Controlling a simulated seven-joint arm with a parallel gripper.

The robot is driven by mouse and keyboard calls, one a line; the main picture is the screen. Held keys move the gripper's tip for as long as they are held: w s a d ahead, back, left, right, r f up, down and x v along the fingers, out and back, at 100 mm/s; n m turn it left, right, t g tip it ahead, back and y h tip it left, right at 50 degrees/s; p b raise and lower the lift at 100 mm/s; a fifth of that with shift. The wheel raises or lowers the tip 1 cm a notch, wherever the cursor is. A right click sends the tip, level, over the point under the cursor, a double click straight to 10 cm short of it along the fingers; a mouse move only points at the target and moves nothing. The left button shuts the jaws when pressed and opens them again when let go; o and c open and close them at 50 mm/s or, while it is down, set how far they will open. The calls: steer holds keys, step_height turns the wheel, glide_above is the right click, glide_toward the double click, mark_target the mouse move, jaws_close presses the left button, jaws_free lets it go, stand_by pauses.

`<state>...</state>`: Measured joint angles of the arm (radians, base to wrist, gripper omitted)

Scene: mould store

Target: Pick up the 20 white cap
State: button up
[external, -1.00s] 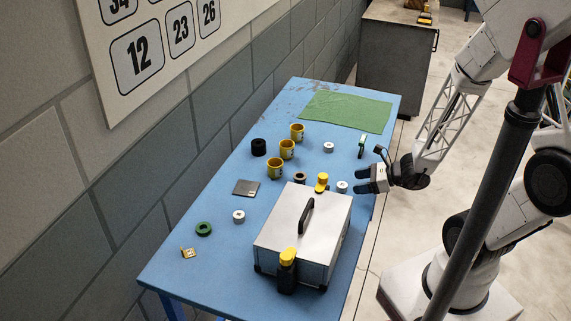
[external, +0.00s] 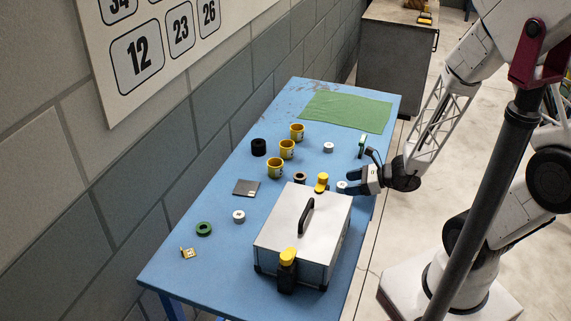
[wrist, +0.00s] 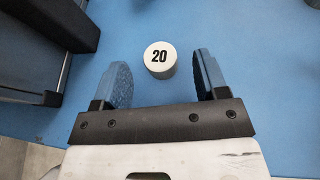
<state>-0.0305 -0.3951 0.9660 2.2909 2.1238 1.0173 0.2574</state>
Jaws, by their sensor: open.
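The white cap marked 20 (wrist: 160,57) stands on the blue table, label up, just ahead of my fingertips in the wrist view. My gripper (wrist: 163,78) is open and empty in the wrist view, one finger to each side of the gap below the cap. In the external view my gripper (external: 357,175) is low over the table's right edge, close beside the cap. I cannot tell whether a finger touches it.
The metal case (external: 285,245) with a black handle stands close to the cap. A yellow-topped item (external: 322,183) is behind the case. Other white caps (external: 328,147) (external: 239,216), yellow mugs (external: 276,168) and a green cloth (external: 345,111) lie farther off.

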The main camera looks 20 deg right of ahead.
steer(key=shift+x, duration=1.25)
steer(key=c, duration=1)
steer(key=shift+r, duration=0.7)
step_height(320, 180, up, 2)
steer(key=shift+r, duration=0.1)
steer(key=s+d, duration=0.2)
steer(key=s, duration=0.5)
steer(key=s+d+r, duration=0.1)
steer(key=s+d, duration=0.2)
steer(key=s, duration=0.5)
steer(key=shift+d+r, duration=0.15)
